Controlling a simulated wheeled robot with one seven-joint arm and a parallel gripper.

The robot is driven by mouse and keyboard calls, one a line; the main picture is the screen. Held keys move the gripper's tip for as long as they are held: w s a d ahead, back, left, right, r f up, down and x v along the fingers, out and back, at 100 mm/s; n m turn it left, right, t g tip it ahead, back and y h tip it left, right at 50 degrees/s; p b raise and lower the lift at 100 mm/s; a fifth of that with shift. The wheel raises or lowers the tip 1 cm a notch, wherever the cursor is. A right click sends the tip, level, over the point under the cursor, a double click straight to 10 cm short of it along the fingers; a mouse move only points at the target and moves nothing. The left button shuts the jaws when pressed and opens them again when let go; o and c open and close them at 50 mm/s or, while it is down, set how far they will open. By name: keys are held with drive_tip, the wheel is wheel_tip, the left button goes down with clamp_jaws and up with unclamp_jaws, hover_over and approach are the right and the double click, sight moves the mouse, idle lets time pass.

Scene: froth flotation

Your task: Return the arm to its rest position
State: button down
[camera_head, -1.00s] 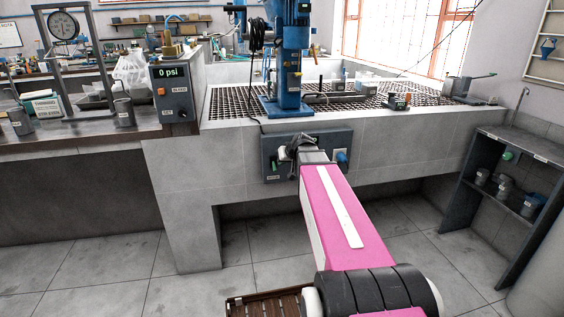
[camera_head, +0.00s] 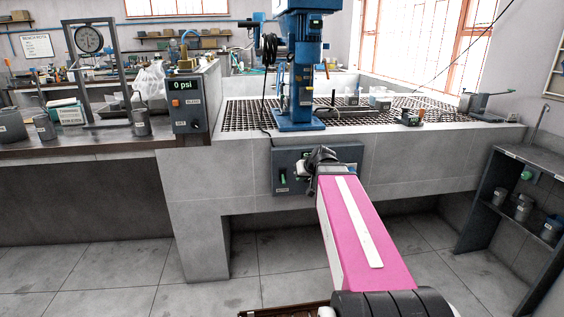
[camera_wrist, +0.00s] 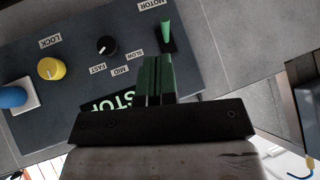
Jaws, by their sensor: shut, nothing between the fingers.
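My gripper (camera_wrist: 155,78) is shut and empty in the wrist view, its dark green fingers together in front of a grey control panel (camera_wrist: 75,65). The panel carries a yellow LOCK knob (camera_wrist: 50,69), a black speed knob (camera_wrist: 106,46), a green MOTOR lever (camera_wrist: 166,32) and a blue knob (camera_wrist: 14,97). A STOP display is partly hidden behind my gripper. In the head view my pink arm reaches forward to the panel (camera_head: 287,158) on the front of the concrete bench. The gripper (camera_head: 322,158) is small there, before the panel; whether it touches cannot be told.
A blue flotation machine (camera_head: 297,75) stands on the grated bench (camera_head: 245,138). A pressure box (camera_head: 186,100) reading 0 psi stands at its left. A dark shelf unit (camera_head: 490,200) with several cups stands at the right. The floor (camera_head: 100,270) at left is clear.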

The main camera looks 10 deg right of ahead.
drive_tip(key=s+a+f+g+h, duration=0.1)
drive_tip(key=s+f+g, duration=0.3)
drive_tip(key=s+f, duration=0.4)
drive_tip(key=s+a+f+m+g+h, duration=0.1)
drive_tip(key=s+f+g, duration=0.3)
drive_tip(key=s+f, duration=0.5)
wheel_tip(320, 180, down, 5)
drive_tip(key=shift+a+r+h, duration=0.1)
drive_tip(key=shift+a+h, duration=0.5)
drive_tip(key=shift+h, duration=0.3)
drive_tip(key=shift+s, duration=0.1)
